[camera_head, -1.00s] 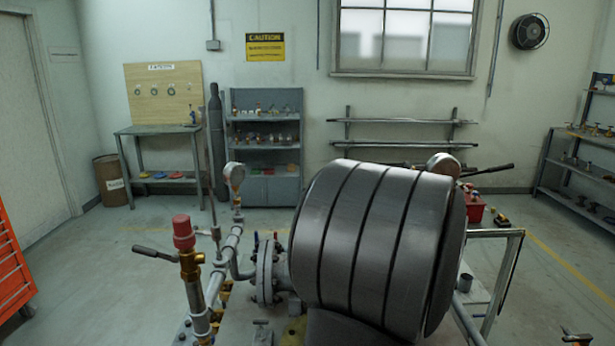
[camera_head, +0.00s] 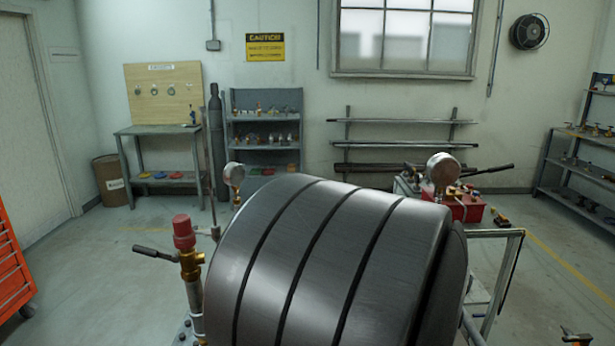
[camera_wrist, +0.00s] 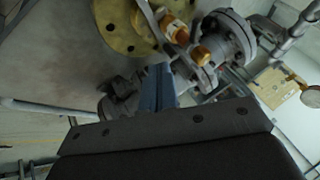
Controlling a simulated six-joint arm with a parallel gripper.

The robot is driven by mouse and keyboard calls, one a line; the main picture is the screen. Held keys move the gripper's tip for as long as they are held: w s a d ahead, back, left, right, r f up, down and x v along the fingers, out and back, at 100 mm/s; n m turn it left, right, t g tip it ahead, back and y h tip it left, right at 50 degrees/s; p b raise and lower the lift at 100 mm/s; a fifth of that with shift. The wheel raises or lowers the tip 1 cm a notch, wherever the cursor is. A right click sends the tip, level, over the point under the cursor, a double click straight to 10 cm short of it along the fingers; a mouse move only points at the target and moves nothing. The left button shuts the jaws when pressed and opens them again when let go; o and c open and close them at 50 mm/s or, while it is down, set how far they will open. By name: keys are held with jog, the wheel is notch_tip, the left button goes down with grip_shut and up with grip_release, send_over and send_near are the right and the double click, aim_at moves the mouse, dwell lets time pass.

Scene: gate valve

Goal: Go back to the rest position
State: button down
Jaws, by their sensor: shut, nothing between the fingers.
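In the wrist view, my gripper (camera_wrist: 158,88) shows as a dark body with narrow blue-grey fingers held together, with nothing seen between them. Beyond the fingers are a yellow round flange (camera_wrist: 118,28), brass fittings (camera_wrist: 175,28) and a dark grey bolted pipe flange (camera_wrist: 232,38). The gripper looks apart from them, though the exact gap cannot be told. In the head view, a large dark grooved part of my own arm fills the lower middle. It hides the gripper and most of the pipework behind it.
A brass valve with a red cap (camera_head: 183,232) and a side lever stands left of my arm. One gauge (camera_head: 234,175) is behind it and another (camera_head: 442,168) is at right. A red box (camera_head: 466,207) and a metal frame (camera_head: 500,262) stand to the right. Floor at left is open.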

jog(key=w+f+n+g+y, duration=0.35)
jog(key=w+n+g, duration=0.2)
jog(key=n, duration=0.35)
jog(key=d+r+t, duration=0.1)
jog(key=d+r, duration=0.6)
jog(key=r, duration=0.1)
jog(key=s+a+f+g+h, duration=0.2)
jog(key=s+a+f+g, duration=0.1)
jog(key=a, duration=0.5)
jog(key=s+a+f+g+h, duration=0.2)
jog(key=s+a+f+g, duration=0.2)
jog(key=a, duration=0.5)
jog(key=shift+s+f, duration=1.2)
jog(key=shift+s, duration=0.2)
jog(key=c, duration=2.2)
grip_release()
jog(key=shift+a+g, duration=0.1)
jog(key=shift+g, duration=0.15)
